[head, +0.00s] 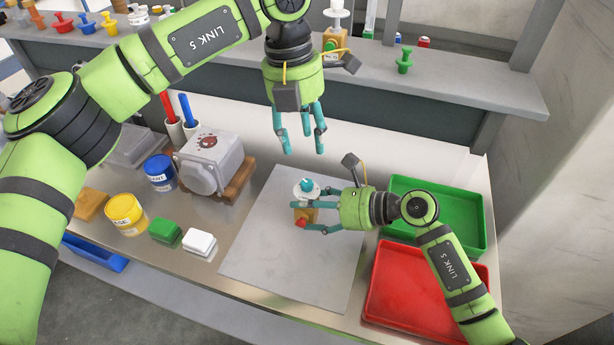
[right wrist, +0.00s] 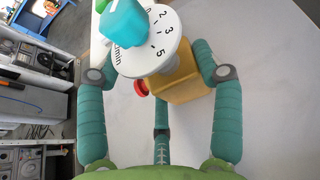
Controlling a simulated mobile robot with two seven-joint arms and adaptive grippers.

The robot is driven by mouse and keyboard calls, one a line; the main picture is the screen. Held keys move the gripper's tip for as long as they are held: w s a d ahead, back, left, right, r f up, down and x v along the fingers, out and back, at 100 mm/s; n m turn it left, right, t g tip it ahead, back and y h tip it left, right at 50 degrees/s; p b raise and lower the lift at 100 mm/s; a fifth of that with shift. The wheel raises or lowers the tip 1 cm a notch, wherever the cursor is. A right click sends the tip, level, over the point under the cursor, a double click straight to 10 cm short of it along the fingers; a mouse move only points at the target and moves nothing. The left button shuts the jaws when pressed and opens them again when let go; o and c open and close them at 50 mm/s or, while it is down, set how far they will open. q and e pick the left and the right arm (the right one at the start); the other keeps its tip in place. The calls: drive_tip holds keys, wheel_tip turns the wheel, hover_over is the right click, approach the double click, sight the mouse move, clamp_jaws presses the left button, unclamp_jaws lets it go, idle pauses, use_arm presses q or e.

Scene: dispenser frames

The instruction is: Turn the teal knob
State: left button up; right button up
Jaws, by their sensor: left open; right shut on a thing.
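The teal knob (head: 307,185) sits on a white dial (head: 299,192) on top of a small yellow-brown block (head: 303,214) with a red button on its side. The right wrist view shows the teal knob (right wrist: 122,22) large, on the numbered dial (right wrist: 160,45), above the block (right wrist: 182,80). My right gripper (head: 299,216) reaches in from the right and is shut on the block, with fingers either side of it below the dial. My left gripper (head: 301,148) is open and empty, fingers pointing down, above and behind the knob, apart from it. The knob's pointing direction is unclear.
The block is over a grey mat (head: 265,250). A green tray (head: 470,225) and red tray (head: 400,290) lie right. A grey machine (head: 210,160), blue jar (head: 160,173), yellow jar (head: 124,213), and green and white blocks stand left. A shelf (head: 470,85) runs behind.

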sight(307, 183)
use_arm(q)
drive_tip(key=f+n, duration=0.2)
drive_tip(key=f, duration=0.1)
drive_tip(key=f+n+y, duration=0.1)
drive_tip(key=f+n, duration=0.1)
drive_tip(key=f, duration=0.2)
drive_tip(key=f+n, duration=0.3)
drive_tip(key=shift+d+f+t+y, duration=0.3)
drive_tip(key=shift+f, duration=0.05)
clamp_jaws()
